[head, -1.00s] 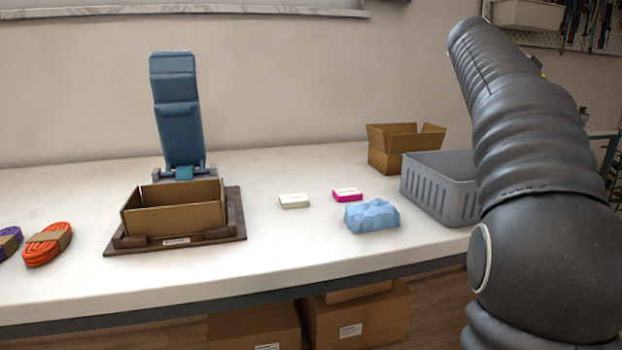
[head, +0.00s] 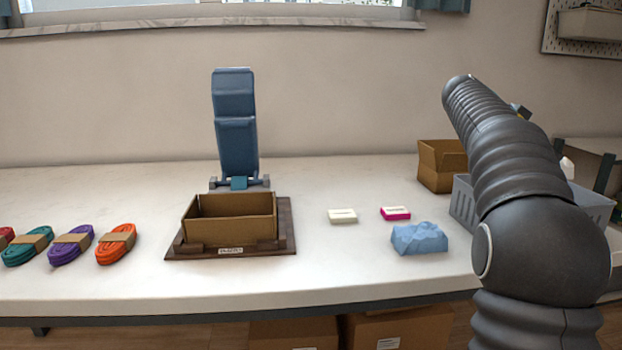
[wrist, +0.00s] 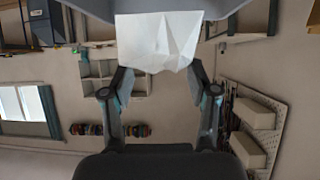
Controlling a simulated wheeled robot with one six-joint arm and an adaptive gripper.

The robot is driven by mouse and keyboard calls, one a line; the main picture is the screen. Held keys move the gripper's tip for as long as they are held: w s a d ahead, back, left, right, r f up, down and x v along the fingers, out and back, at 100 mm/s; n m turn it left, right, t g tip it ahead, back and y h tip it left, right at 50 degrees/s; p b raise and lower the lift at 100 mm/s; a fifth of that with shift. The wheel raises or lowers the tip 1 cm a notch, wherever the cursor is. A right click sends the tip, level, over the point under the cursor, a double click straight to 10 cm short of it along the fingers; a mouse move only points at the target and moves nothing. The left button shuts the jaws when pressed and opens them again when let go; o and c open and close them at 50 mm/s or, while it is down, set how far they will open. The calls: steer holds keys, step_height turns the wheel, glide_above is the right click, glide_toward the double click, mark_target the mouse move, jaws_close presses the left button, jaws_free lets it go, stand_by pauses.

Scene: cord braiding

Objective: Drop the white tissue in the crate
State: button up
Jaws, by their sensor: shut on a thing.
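The white tissue (wrist: 160,42) is a thin, creased sheet at the top middle of the wrist view. My gripper (wrist: 158,72) is shut on it, with a finger at each side of the sheet. The grey slotted crate (head: 463,203) stands at the right of the table in the head view, largely hidden behind my arm. My gripper is hidden there too. A small white shape shows beyond my arm near the crate; I cannot tell if it is the tissue.
An open cardboard box (head: 436,165) stands behind the crate. A blue crumpled lump (head: 419,239), a pink-and-white block (head: 395,213) and a white block (head: 342,216) lie to its left. A brown box (head: 230,220) sits on a dark board, with cord bundles (head: 116,244) further left.

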steer(key=shift+f, duration=0.75)
steer(key=o, duration=0.8)
steer(key=shift+r, duration=0.1)
steer(key=v, duration=1.2)
